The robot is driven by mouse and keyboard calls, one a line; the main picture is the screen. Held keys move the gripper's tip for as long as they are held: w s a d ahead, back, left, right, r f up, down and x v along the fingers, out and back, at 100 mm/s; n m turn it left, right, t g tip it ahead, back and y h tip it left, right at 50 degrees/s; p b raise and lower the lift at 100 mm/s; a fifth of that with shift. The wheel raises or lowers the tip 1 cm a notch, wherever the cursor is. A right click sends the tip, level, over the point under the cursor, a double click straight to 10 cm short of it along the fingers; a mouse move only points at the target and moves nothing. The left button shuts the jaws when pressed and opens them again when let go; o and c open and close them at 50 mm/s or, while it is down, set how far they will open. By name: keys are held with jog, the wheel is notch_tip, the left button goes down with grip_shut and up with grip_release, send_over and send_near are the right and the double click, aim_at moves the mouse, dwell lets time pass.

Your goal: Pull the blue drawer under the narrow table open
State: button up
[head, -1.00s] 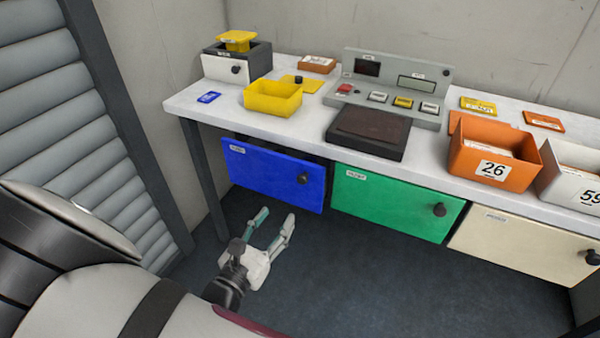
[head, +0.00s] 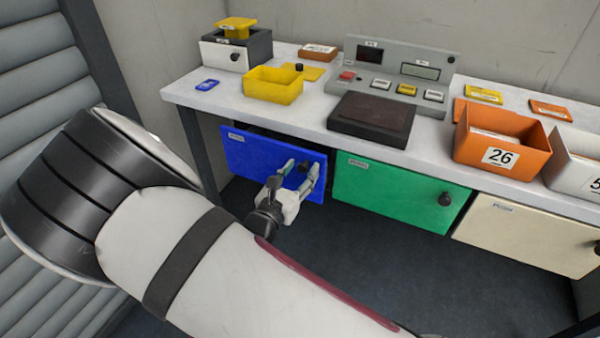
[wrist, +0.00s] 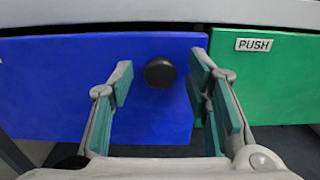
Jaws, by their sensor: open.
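In the head view the knob is partly hidden by my fingers. My gripper (head: 298,172) is open in front of the blue front, with one finger on each side of the knob. In the wrist view the knob lies between and beyond the fingertips (wrist: 160,78), with a gap on both sides.
A green drawer (head: 395,190) marked PUSH is just right of the blue one. A cream drawer (head: 530,235) is further right. A yellow bin (head: 273,86), a dark pad (head: 370,118) and an orange bin (head: 500,150) stand on the table. The floor below is clear.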

jog(key=shift+w, duration=0.1)
grip_shut()
jog(key=p+v, duration=0.5)
jog(key=v, duration=1.4)
jog(key=shift+s, duration=0.35)
jog(key=shift+r, duration=0.1)
grip_release()
